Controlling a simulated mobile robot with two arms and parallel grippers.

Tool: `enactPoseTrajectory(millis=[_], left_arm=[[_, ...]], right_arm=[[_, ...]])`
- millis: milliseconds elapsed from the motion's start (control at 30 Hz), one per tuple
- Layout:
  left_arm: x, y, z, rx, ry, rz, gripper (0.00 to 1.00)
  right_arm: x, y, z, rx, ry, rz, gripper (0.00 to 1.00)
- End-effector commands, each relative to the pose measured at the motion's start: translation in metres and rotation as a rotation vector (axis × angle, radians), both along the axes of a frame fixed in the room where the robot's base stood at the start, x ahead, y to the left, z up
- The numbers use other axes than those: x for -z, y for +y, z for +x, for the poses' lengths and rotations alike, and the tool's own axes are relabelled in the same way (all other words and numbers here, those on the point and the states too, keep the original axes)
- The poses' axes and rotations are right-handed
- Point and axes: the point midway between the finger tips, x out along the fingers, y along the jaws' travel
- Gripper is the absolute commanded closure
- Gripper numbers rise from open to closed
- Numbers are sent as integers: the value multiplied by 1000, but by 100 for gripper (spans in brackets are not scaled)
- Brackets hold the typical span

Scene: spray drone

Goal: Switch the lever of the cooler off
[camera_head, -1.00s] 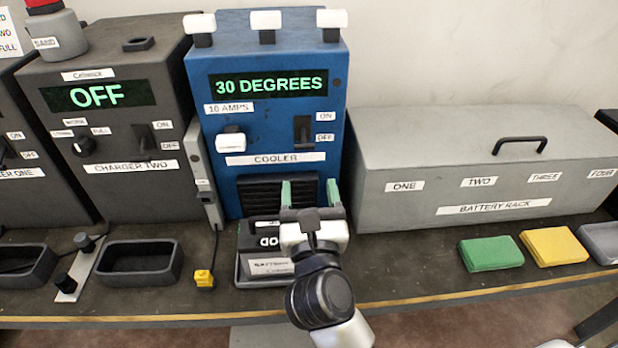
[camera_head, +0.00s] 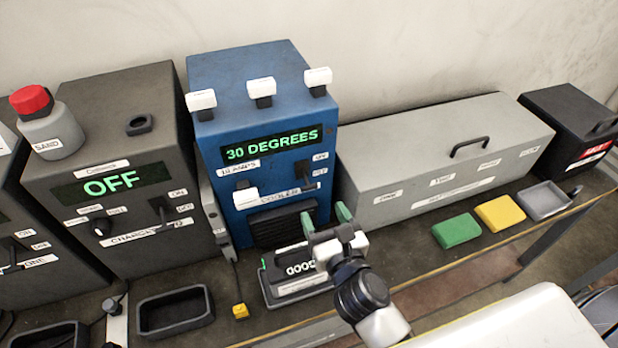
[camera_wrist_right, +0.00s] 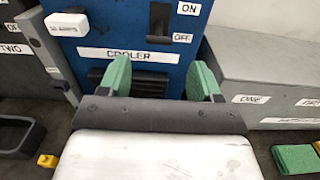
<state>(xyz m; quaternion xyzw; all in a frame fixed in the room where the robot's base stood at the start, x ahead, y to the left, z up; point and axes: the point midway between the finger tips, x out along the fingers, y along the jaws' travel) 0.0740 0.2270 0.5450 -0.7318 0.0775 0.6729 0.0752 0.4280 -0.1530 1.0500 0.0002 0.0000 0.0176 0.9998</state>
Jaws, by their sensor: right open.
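The blue cooler (camera_head: 225,130) stands at the back of the bench, its display lit with "30 DEGREES". Its black lever (camera_head: 302,172) is on the right of the front face, beside the ON and OFF labels. The lever also shows in the right wrist view (camera_wrist_right: 158,25), above and ahead of my fingers; I cannot tell its exact position. My right gripper (camera_head: 325,217) is open and empty, with green fingertips in front of and below the lever, apart from it. The fingertips also show in the right wrist view (camera_wrist_right: 160,78). My left gripper is not in view.
A white knob (camera_head: 246,198) is left of the lever. Charger two (camera_head: 110,150) stands to the left and the grey battery rack (camera_head: 400,150) to the right. Green (camera_head: 457,230) and yellow (camera_head: 500,212) blocks lie at right.

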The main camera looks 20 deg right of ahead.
Motion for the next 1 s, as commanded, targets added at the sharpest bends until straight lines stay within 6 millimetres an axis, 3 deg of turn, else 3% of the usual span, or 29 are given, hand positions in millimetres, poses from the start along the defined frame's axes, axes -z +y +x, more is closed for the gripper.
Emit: enactPoseTrajectory(millis=[200,400,833,1000], left_arm=[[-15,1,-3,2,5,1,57],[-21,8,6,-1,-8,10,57],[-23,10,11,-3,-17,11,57],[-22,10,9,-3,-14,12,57]], right_arm=[[-4,2,45,1,-3,2,36],[-2,3,73,1,-1,1,36],[-1,3,84,0,-1,1,36],[-1,3,84,0,-1,1,61]])
